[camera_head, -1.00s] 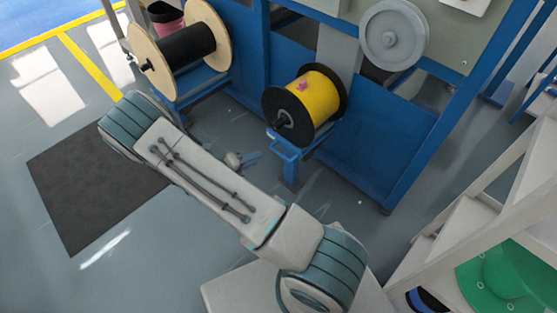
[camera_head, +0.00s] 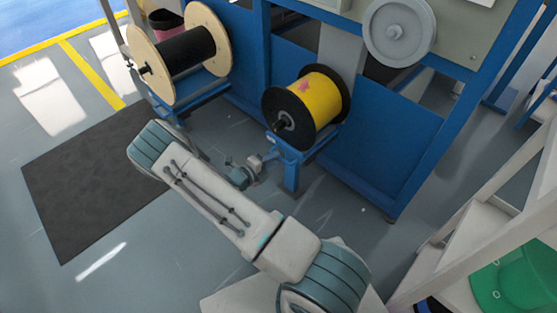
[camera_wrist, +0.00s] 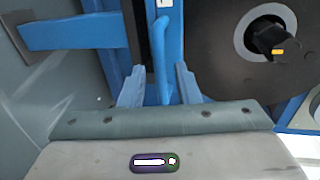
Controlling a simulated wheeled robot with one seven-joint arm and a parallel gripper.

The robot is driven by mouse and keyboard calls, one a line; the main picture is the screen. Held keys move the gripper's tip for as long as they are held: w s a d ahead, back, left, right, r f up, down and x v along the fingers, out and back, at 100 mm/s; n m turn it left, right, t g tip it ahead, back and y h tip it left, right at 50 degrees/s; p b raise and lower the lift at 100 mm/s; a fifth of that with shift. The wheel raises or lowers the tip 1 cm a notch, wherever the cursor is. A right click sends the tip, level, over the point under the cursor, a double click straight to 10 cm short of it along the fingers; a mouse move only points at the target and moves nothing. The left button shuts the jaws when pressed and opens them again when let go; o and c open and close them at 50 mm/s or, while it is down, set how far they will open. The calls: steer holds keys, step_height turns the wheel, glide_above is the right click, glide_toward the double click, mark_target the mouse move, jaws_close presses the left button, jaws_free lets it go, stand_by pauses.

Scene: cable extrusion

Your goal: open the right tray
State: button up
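The right tray (camera_head: 318,147) is the blue holder under the yellow spool (camera_head: 318,97) with black flanges. Its blue handle (camera_head: 283,149) is on the front end, and in the wrist view the handle (camera_wrist: 163,55) is an upright bar. My gripper (camera_wrist: 158,82) is open in the wrist view, with one finger on each side of the lower part of the handle. A gap seems to show beside the bar; contact cannot be told. In the head view my gripper (camera_head: 265,160) is small, close to the handle and partly hidden by my arm.
A wooden-flanged spool (camera_head: 182,50) with black cable sits on the left tray. The blue machine frame (camera_head: 365,150) stands behind. A white shelf (camera_head: 475,225) with a green spool (camera_head: 515,275) is at the right. The floor around the dark mat (camera_head: 85,185) is clear.

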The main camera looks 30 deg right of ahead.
steer(key=shift+b+x, duration=0.4)
steer(key=shift+x, duration=1.35)
jaws_close()
steer(key=f+p+v, duration=0.2)
steer(key=v, duration=1.1)
steer(key=a+f+p+v, duration=0.1)
steer(key=f+v, duration=0.2)
steer(key=v, duration=0.9)
steer(key=shift+s+a+f+p, duration=0.15)
steer(key=shift+s+a+p, duration=0.15)
steer(key=shift+a+p, duration=0.1)
jaws_free()
steer(key=p+v, duration=0.2)
steer(key=v, duration=1.1)
steer(key=shift+a, duration=0.4)
